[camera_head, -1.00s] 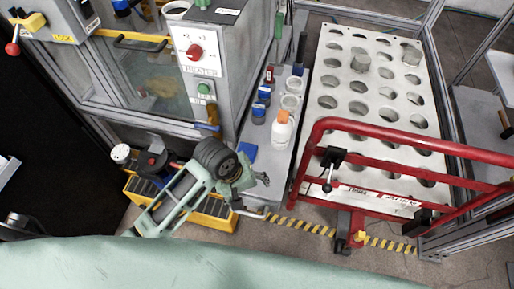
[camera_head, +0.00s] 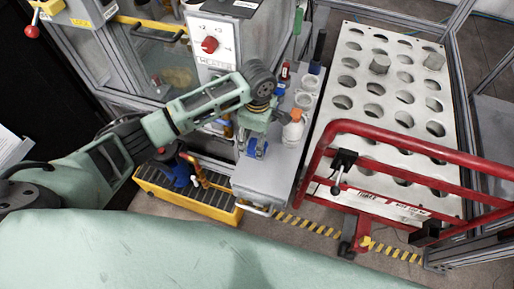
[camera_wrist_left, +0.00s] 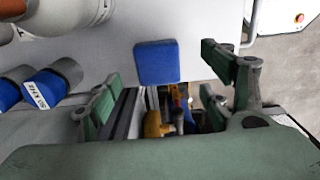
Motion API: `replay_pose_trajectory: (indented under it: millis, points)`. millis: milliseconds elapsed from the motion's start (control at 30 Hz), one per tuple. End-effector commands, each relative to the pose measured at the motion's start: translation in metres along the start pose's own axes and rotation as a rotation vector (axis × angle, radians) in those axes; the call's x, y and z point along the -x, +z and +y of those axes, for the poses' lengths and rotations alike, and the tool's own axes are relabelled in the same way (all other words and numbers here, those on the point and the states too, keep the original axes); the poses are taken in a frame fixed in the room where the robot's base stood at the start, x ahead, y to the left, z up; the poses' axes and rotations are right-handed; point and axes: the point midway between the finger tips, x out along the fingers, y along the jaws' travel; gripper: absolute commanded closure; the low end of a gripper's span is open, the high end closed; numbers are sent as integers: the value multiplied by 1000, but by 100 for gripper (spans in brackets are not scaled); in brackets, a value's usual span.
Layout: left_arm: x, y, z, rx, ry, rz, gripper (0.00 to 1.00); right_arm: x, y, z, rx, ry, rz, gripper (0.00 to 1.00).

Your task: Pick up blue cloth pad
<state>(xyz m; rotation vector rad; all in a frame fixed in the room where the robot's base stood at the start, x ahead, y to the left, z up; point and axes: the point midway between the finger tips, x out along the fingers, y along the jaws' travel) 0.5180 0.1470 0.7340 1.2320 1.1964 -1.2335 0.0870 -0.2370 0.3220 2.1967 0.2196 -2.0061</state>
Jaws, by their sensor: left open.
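The blue cloth pad (camera_wrist_left: 157,62) is a small square with rounded corners, lying flat on the grey bench top. In the head view the pad (camera_head: 261,148) is partly hidden by my left gripper (camera_head: 251,145), which hangs over it at the bench's near end. In the left wrist view my left gripper (camera_wrist_left: 165,84) is open, with a green finger on each side and nothing between them. The pad shows ahead of the gap between the fingers, apparently untouched. My right gripper is not in view.
A white bottle (camera_head: 293,130) with an orange cap stands right of the gripper. Blue-capped jars (camera_wrist_left: 50,90) stand left in the wrist view. A red rail (camera_head: 400,142) and a perforated table (camera_head: 385,120) lie to the right. A yellow-edged box (camera_head: 190,196) sits below left.

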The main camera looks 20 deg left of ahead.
Motion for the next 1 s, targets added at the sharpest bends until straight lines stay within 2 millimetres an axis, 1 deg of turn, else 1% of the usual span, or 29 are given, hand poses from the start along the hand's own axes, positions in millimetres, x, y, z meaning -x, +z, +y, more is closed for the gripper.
replay_pose_trajectory:
  millis: [200,300,400,600,667,1000]
  points:
    - [-32,-5,4,0,0,2,27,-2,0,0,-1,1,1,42]
    - [-44,-4,3,-1,1,1,27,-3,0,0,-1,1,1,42]
    - [-49,-4,4,-1,2,1,27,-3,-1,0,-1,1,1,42]
    - [-49,-4,3,-2,2,0,27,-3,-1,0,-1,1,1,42]
    - [-49,-4,3,-3,2,0,32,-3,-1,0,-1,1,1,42]
    - [-49,-4,3,-3,2,0,61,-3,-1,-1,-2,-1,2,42]
